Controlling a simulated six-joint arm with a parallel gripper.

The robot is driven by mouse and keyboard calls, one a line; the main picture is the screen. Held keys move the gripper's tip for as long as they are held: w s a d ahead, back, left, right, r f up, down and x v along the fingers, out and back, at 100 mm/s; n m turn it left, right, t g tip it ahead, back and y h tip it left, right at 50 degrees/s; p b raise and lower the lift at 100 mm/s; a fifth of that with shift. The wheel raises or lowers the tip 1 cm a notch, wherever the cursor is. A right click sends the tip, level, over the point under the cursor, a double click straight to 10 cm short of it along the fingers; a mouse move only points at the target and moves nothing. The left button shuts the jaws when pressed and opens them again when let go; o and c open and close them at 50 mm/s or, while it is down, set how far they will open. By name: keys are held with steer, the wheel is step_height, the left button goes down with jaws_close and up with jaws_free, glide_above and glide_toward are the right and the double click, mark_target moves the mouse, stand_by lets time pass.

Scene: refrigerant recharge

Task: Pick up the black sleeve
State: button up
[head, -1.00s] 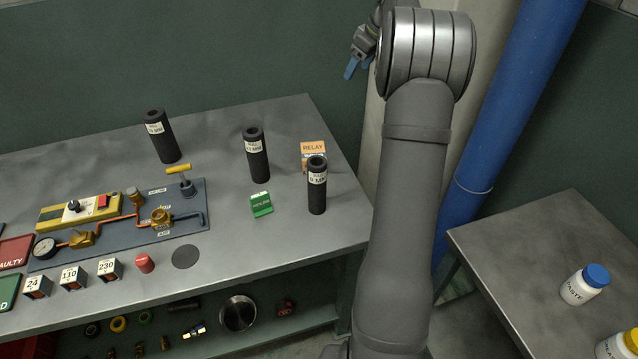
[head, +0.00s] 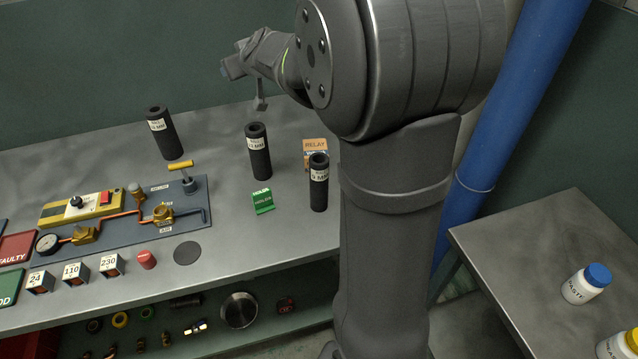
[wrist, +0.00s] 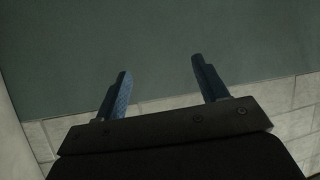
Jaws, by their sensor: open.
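Three black sleeves with white labels stand upright on the grey workbench (head: 240,215): one at the back left (head: 165,136), one in the middle (head: 258,155), and one at the right (head: 318,185) marked 9 MM. The labels of the other two are hard to read. My gripper (head: 228,68) is above the back edge of the bench, higher than the sleeves and apart from them. In the wrist view its two blue fingers (wrist: 158,92) are spread with nothing between them, facing a bare wall.
An orange relay box (head: 316,147) stands behind the right sleeve, and a green tag (head: 263,202) in front of the middle one. A valve panel (head: 110,222) lies to the left. A blue pipe (head: 510,110) rises behind my arm. A side table (head: 540,250) holds bottles.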

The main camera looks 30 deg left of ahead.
steer(key=s+d+f+m+t, duration=0.1)
steer(key=s+d+m+t, duration=0.2)
steer(key=s, duration=0.4)
steer(key=s+d+m+t, duration=0.2)
steer(key=s+d, duration=0.4)
steer(key=s, duration=0.1)
steer(key=s+d+f+m+t+h, duration=0.2)
steer(key=s+d+t+h, duration=0.1)
steer(key=d, duration=0.7)
steer(key=s+d+f+m+t+h, duration=0.15)
steer(key=s+d, duration=0.25)
steer(key=d, duration=0.5)
glide_toward(317, 172)
steer(key=shift+m+t, duration=0.25)
steer(key=shift+t, duration=0.2)
steer(key=x, duration=0.9)
steer(key=shift+a+f, duration=0.1)
steer(key=shift+f, duration=0.25)
steer(key=shift+r+x, duration=0.1)
steer(key=shift+x, duration=1.2)
steer(key=shift+r+x, duration=0.15)
steer(key=shift+x, duration=1.15)
steer(key=shift+c, duration=0.3)
steer(key=c, duration=1.2)
steer(key=shift+c, duration=0.2)
